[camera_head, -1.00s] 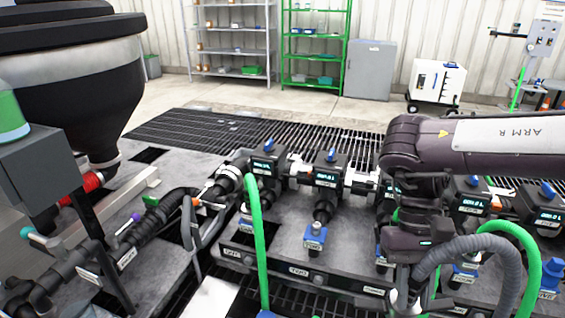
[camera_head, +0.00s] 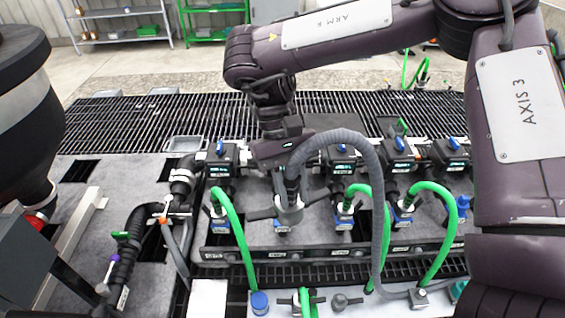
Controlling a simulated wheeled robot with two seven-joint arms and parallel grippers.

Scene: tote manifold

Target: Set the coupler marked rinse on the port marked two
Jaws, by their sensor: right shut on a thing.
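My right gripper (camera_head: 289,203) points down and is shut on a grey coupler (camera_head: 290,216) at the end of a grey corrugated hose (camera_head: 355,160). The coupler is over the second port from the left, whose blue part (camera_head: 282,227) shows just below it. I cannot tell whether the coupler is seated on it or just above. The port label (camera_head: 278,254) on the front rail is too small to read surely, and any marking on the coupler cannot be read. My left gripper is out of view.
Green hoses run from the neighbouring ports, such as the first port (camera_head: 219,225) and the third port (camera_head: 343,220). Several spare fittings, including a blue cap (camera_head: 259,303), stand along the front shelf. Black pipework (camera_head: 135,245) and a dark hopper (camera_head: 25,130) fill the left.

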